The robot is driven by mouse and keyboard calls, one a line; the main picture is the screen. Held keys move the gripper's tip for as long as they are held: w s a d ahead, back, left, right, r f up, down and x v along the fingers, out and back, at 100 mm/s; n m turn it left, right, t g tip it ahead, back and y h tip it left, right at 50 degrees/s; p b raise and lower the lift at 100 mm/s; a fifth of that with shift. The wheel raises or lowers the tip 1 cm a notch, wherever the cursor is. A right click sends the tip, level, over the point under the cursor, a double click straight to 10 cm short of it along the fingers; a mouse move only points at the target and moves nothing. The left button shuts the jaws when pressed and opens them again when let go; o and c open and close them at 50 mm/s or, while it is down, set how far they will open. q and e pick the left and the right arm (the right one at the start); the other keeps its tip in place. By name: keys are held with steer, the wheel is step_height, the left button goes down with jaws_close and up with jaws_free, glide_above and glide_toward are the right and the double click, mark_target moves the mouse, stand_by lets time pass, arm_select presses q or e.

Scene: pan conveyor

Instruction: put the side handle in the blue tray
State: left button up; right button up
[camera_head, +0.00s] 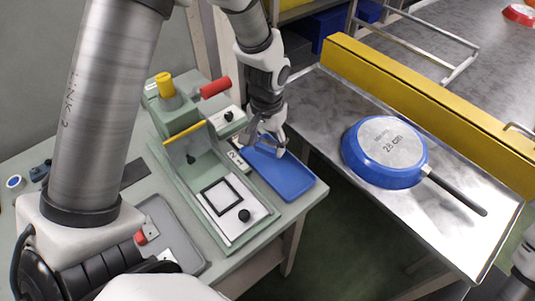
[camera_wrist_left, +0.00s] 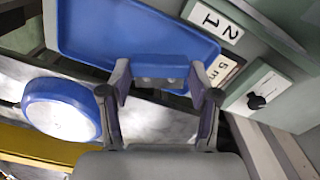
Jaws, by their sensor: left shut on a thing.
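My left gripper (camera_head: 266,147) is over the far end of the blue tray (camera_head: 290,182), at the right edge of the green bench. In the left wrist view its fingers (camera_wrist_left: 162,95) are shut on a blue block with a grey, holed face, which looks like the side handle (camera_wrist_left: 160,67). The handle shows in front of the blue tray (camera_wrist_left: 110,28); whether it touches the tray I cannot tell. In the head view the gripper mostly hides it. My right gripper is out of view; only part of that arm shows at the lower right.
An upside-down blue pan (camera_head: 384,152) with a black handle lies on the metal table (camera_head: 455,225) at right, beside a yellow rail (camera_head: 425,95). A green fixture (camera_head: 215,190) with a red-handled clamp (camera_head: 215,87) stands left of the tray. Number cards (camera_head: 238,160) lie by the tray.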

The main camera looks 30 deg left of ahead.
mark_target(267, 154)
arm_select(q)
step_height(267, 154, down, 4)
steer(key=shift+s+r, duration=0.1)
steer(key=shift+s, duration=0.05)
steer(key=shift+f, duration=0.3)
steer(key=shift+f, duration=0.1)
steer(key=o, duration=1.2)
step_height(267, 154, up, 12)
steer(key=shift+r, duration=0.15)
